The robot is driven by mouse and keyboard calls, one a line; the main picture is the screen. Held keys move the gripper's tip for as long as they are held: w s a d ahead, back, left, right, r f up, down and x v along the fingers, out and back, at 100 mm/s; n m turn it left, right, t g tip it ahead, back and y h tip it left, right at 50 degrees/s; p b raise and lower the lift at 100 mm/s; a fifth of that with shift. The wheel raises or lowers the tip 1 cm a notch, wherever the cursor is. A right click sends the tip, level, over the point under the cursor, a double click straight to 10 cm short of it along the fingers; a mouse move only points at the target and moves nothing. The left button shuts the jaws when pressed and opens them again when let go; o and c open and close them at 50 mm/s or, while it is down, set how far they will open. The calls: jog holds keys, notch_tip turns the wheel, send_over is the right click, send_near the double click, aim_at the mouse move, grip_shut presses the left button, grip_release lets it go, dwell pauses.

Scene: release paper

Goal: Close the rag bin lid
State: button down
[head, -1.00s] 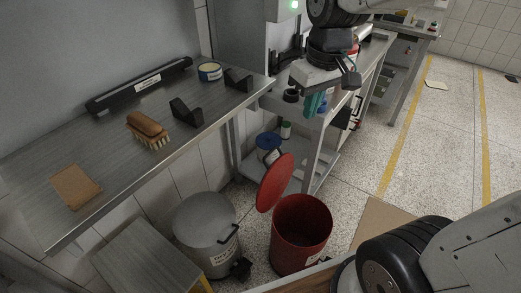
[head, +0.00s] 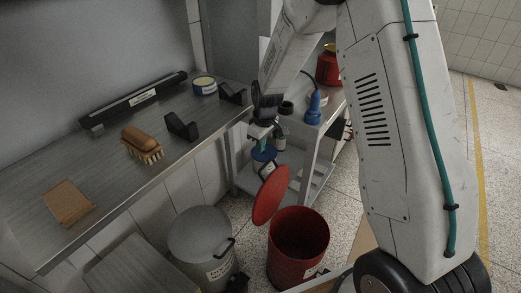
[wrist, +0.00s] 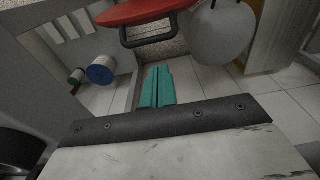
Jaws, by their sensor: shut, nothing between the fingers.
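The red bin (head: 298,243) stands open on the floor beside the workbench. Its round red lid (head: 271,196) is tilted up steeply at the bin's left rear edge. The red lid (wrist: 140,11) also shows at the top of the wrist view, with a black handle (wrist: 150,38) on it. My gripper (head: 261,131) is above and behind the lid in the head view, apart from it. In the wrist view my gripper's teal fingers (wrist: 157,72) are together with nothing between them, pointing toward the lid's handle side.
A grey lidded bin (head: 200,234) stands left of the red one. A shelf with a blue reel (head: 264,158) is behind the lid. My arm hides much of the right side.

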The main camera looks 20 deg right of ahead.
notch_tip(320, 180, down, 8)
jog(key=shift+w+a, duration=0.3)
dwell(0.3)
